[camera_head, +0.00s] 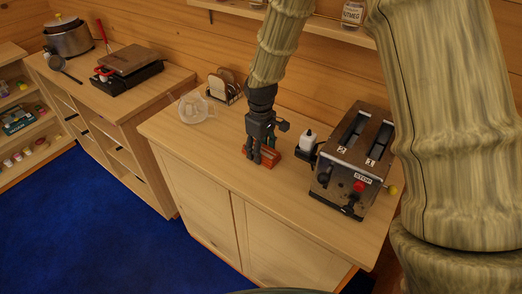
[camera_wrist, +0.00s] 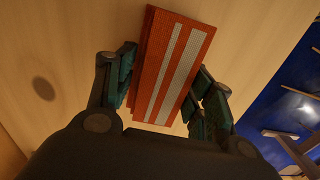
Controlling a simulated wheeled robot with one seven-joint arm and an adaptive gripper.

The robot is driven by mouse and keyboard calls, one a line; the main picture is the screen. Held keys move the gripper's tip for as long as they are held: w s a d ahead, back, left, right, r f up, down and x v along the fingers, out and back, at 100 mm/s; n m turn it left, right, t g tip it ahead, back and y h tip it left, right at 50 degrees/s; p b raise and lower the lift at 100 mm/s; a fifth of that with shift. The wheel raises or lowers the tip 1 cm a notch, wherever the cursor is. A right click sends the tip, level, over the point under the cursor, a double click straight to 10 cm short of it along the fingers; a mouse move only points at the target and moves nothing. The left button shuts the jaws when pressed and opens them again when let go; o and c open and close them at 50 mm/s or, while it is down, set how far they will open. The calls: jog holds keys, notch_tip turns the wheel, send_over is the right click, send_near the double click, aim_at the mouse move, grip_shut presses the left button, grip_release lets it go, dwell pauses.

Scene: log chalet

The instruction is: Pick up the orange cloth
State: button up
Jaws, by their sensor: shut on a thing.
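The orange cloth (camera_head: 270,157) is a folded block with pale stripes on the wooden cabinet top, between the toast rack and the toaster. In the wrist view the cloth (camera_wrist: 172,65) sits between my gripper's fingers, its striped face showing. My gripper (camera_head: 261,155) points down at the cloth from above. In the wrist view my gripper (camera_wrist: 165,95) has a dark finger on each side, shut on the cloth. I cannot tell whether the cloth touches the cabinet top.
A metal toaster (camera_head: 353,160) and a small white bottle (camera_head: 307,141) stand close on the right. A clear jug (camera_head: 193,107) and a toast rack (camera_head: 224,87) are on the left. The front of the cabinet top (camera_head: 225,150) is clear. A wall shelf (camera_head: 320,22) runs above.

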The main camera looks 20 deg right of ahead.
jog(key=shift+r+b, duration=0.3)
jog(key=shift+r, duration=0.3)
notch_tip(320, 180, up, 2)
jog(key=shift+r+b, duration=0.1)
jog(key=shift+b, duration=0.3)
jog(key=s+a+r+b, duration=0.1)
jog(key=s+a+b, duration=0.2)
jog(key=s+a, duration=0.6)
jog(key=a, duration=0.4)
jog(key=shift+s+r, duration=0.2)
jog(key=shift+s, duration=0.1)
jog(key=shift+o, duration=0.7)
jog(key=c, duration=0.3)
